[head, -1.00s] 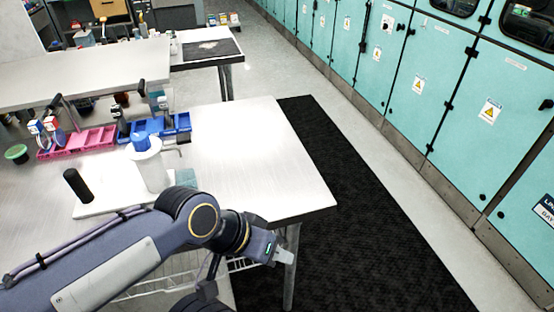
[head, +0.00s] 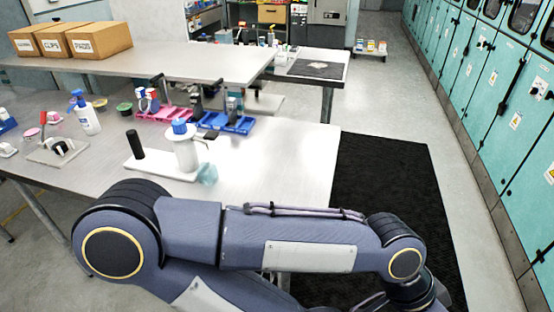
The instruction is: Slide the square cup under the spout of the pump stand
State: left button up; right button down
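The pump stand has a white cylinder (head: 186,153) with a blue top, a black post (head: 135,145) at its left and a white base plate (head: 150,168). Its spout (head: 209,136) points right. A small translucent teal cup (head: 207,173) stands near the base's front right end, a little nearer me than the spout. I cannot tell whether it touches the base or how it lines up with the spout. My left arm crosses the front of the view from left to right. Its gripper is beyond the lower right. My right gripper is not in view.
A white bottle (head: 87,118), a small black-and-red fixture (head: 60,146), pink bins (head: 165,115) and blue bins (head: 225,122) share the table. The table is clear right of the cup (head: 275,165). Cardboard boxes (head: 98,40) stand on the far table.

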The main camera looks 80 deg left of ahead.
aim_at(208, 174)
jog(key=i+u, duration=0.45)
jog(key=i+l+u, duration=0.2)
jog(key=i+u, duration=0.2)
jog(key=i+j+u, duration=0.2)
jog(key=u, duration=0.3)
jog(key=i+u, duration=0.3)
jog(key=u, duration=0.15)
jog(key=i+u, duration=0.3)
jog(key=u, duration=0.2)
jog(key=i+l+u, duration=0.15)
jog(key=u, duration=0.3)
jog(key=i+l+u, duration=0.25)
jog(key=u, duration=0.25)
jog(key=i+j+u, duration=0.1)
jog(key=u, duration=0.3)
jog(key=i+u, duration=0.25)
jog(key=u, duration=0.15)
jog(key=i+u, duration=0.15)
jog(key=u, duration=0.3)
jog(key=i+l+u, duration=0.1)
jog(key=u, duration=0.3)
jog(key=i+l+u, duration=0.15)
jog(key=u, duration=0.25)
jog(key=i+l, duration=0.05)
jog(key=i, duration=0.05)
